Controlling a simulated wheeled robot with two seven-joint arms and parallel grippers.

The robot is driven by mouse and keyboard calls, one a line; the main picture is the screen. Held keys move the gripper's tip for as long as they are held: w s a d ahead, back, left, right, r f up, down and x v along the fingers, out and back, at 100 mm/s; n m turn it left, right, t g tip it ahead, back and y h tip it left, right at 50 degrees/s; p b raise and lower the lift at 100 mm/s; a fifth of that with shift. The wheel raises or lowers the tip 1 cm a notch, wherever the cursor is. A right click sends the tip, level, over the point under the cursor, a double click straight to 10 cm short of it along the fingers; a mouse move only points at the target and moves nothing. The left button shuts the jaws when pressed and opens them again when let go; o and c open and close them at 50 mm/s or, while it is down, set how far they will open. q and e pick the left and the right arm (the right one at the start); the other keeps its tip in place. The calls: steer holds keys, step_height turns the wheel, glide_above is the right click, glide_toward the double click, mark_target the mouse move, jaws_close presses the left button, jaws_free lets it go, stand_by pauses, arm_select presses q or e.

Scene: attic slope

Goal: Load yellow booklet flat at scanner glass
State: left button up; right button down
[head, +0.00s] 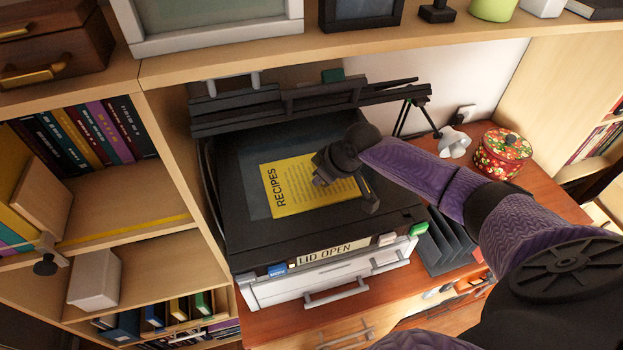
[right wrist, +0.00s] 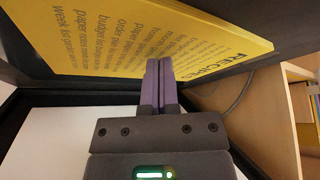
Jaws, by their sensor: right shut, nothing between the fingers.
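The yellow booklet (head: 292,188), titled RECIPES, lies face up on the dark glass (head: 254,160) of the scanner (head: 245,238). It looks flat and slightly turned. A label on the scanner's front reads LID OPEN. My right gripper (head: 325,178) is over the booklet's right part and hides some of it. In the right wrist view its two purple fingers (right wrist: 158,68) are together and empty, with the booklet (right wrist: 130,35) just beyond their tips. I cannot tell whether they touch it. My left gripper is not in view.
Dark bars (head: 285,108) run along the scanner's back under an overhead shelf (head: 400,50). A desk lamp (head: 452,142) and a red floral tin (head: 502,153) stand to the right. A dark file rack (head: 445,243) is right beside the scanner. Bookshelves fill the left.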

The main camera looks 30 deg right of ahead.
mark_target(310, 169)
steer(key=shift+w+f, duration=0.1)
steer(key=shift+f, duration=0.1)
steer(key=shift+w+d+b, duration=0.15)
steer(key=shift+w+b, duration=0.3)
steer(key=shift+b, duration=0.2)
steer(key=shift+w+d+b, duration=0.2)
steer(key=shift+w+b, duration=0.5)
steer(key=shift+w, duration=0.05)
steer(key=shift+w+d+b, duration=0.2)
steer(key=shift+w+b, duration=0.5)
steer(key=s+r+p, duration=0.1)
steer(key=p, duration=0.2)
steer(key=s+r+p, duration=0.1)
steer(key=r+p, duration=0.1)
steer(key=p, duration=0.1)
steer(key=s+r+p, duration=0.1)
steer(key=r+p, duration=0.1)
steer(key=p, duration=0.1)
steer(key=shift+s+a+p, duration=0.15)
steer(key=shift+a+p, duration=0.15)
steer(key=shift+a, duration=0.1)
steer(key=shift+s+r+p, duration=0.2)
steer(key=shift+s+p, duration=0.1)
steer(key=shift+p, duration=0.2)
steer(key=shift+f, duration=0.1)
